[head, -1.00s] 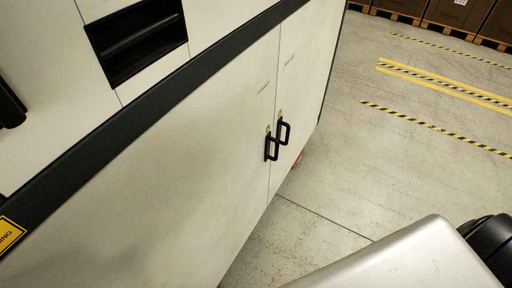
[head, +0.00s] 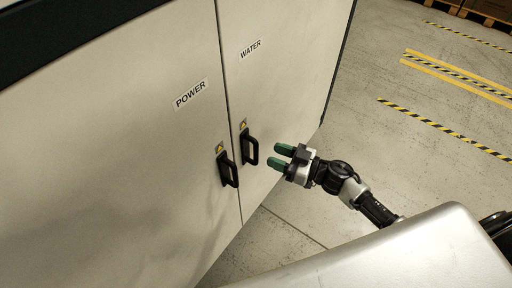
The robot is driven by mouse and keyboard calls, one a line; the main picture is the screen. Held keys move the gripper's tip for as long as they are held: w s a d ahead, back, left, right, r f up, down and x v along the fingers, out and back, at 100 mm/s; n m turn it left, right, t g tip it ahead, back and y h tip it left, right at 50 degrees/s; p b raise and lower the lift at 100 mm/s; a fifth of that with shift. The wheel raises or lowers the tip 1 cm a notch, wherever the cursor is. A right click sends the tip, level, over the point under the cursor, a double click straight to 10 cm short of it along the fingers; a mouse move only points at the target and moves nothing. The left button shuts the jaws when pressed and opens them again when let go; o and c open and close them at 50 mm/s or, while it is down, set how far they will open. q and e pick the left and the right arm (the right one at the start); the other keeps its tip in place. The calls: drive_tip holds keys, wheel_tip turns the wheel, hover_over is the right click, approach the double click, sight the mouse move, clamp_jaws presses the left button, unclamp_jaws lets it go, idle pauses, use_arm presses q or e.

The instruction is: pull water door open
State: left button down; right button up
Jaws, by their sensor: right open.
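The water door (head: 283,75) is a white cabinet door labelled WATER, on the right of the door seam. It looks shut, flush with the door beside it. Its black handle (head: 250,147) is upright near the seam, with a small yellow sticker above it. My right gripper (head: 280,156) has green fingertips pointing left toward that handle. It is open and empty, a little to the right of the handle and apart from it in the picture. My left gripper is not in view.
The power door (head: 130,130) is left of the seam, labelled POWER, with its own black handle (head: 228,168) close beside the water handle. Grey concrete floor (head: 360,140) with yellow-black tape (head: 450,133) is open to the right. Boxes on pallets stand far at the top right.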

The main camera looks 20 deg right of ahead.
sight(256, 147)
drive_tip(key=x, duration=0.7)
drive_tip(key=shift+d, duration=0.1)
clamp_jaws()
